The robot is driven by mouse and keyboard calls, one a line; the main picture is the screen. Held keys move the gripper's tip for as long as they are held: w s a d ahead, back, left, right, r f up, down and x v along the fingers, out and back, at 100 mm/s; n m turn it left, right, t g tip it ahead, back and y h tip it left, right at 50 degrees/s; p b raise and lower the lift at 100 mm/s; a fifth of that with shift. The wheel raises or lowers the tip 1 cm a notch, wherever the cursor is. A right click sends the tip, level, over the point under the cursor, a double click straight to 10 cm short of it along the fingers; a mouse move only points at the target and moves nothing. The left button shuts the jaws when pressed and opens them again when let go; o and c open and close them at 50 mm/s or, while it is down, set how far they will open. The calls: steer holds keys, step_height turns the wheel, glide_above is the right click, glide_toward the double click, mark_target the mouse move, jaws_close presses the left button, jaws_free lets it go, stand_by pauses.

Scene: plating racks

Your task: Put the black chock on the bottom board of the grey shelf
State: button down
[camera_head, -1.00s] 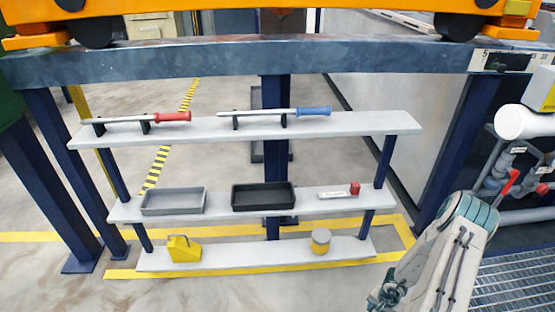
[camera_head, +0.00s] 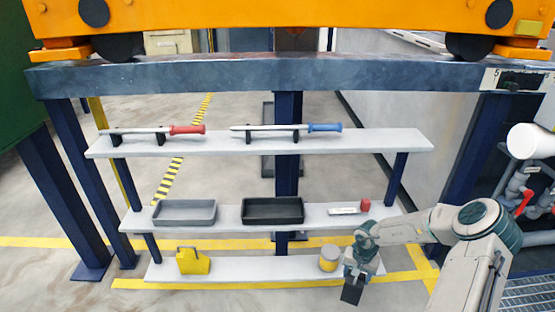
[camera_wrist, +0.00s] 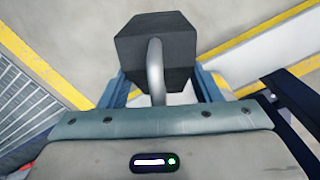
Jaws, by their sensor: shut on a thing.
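The black chock (camera_head: 351,292) hangs below my gripper (camera_head: 359,272) in the head view, in front of the right end of the bottom board (camera_head: 235,266) of the grey shelf. In the wrist view the chock (camera_wrist: 156,45) is a dark block with a curved grey handle. My gripper (camera_wrist: 158,92) is shut on this handle, with a blue finger on each side. The chock looks apart from the board. The fingertips are partly hidden by the chock.
On the bottom board stand a yellow chock (camera_head: 193,261) at left and a yellow-grey tin (camera_head: 329,258) at right, close to my gripper. Between them the board is clear. The middle board (camera_head: 229,214) above holds a grey tray (camera_head: 185,212) and a black tray (camera_head: 273,211).

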steer(key=w+a+r+n+p, duration=0.1)
steer(key=a+r+n, duration=0.2)
steer(key=a+r, duration=0.5)
steer(key=w+a+r+n, duration=0.2)
steer(key=a+r, duration=0.2)
steer(key=r, duration=0.8)
steer(key=s+r+p, duration=0.4)
steer(key=r+p, duration=0.7)
steer(key=p, duration=0.2)
steer(key=s+r+p, duration=0.5)
steer(key=r+p, duration=0.7)
steer(key=p, duration=0.2)
steer(key=shift+s+f, duration=0.1)
